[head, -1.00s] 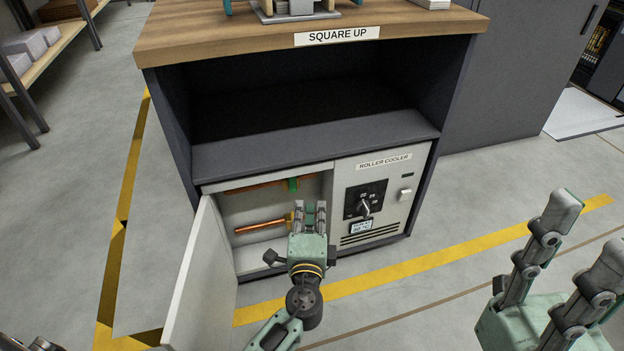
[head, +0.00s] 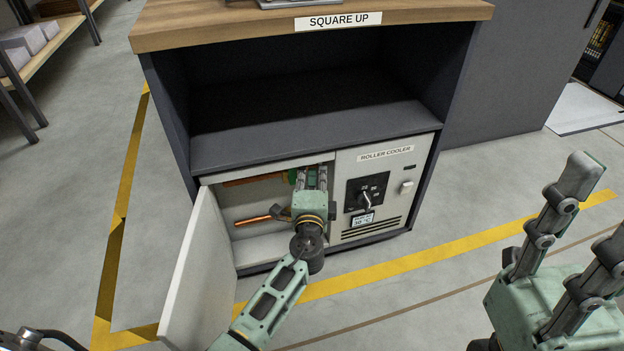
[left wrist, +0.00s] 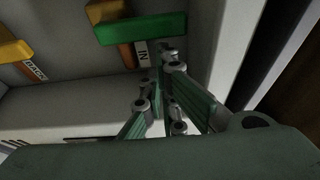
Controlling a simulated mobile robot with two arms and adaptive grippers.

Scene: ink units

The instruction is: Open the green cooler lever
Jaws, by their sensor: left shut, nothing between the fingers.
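The green lever (left wrist: 145,28) shows in the left wrist view, lying crosswise near the fingertips with an "IN" tag (left wrist: 142,53) hanging by it. In the head view only a bit of its green (head: 293,177) shows behind my gripper, at the top pipe. My left gripper (head: 312,172) is inside the open cooler compartment, its fingers shut and empty, just by the lever; I cannot tell whether they touch it. A yellow lever (left wrist: 12,48) with its own tag is to the left in the wrist view. My right gripper (head: 590,225) stands with fingers spread and empty at the right.
The cooler door (head: 203,265) hangs open on the left. A copper pipe (head: 262,219) crosses the compartment below. The roller cooler panel (head: 385,185), with a dial and switch, is right of my left gripper. The floor in front is clear.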

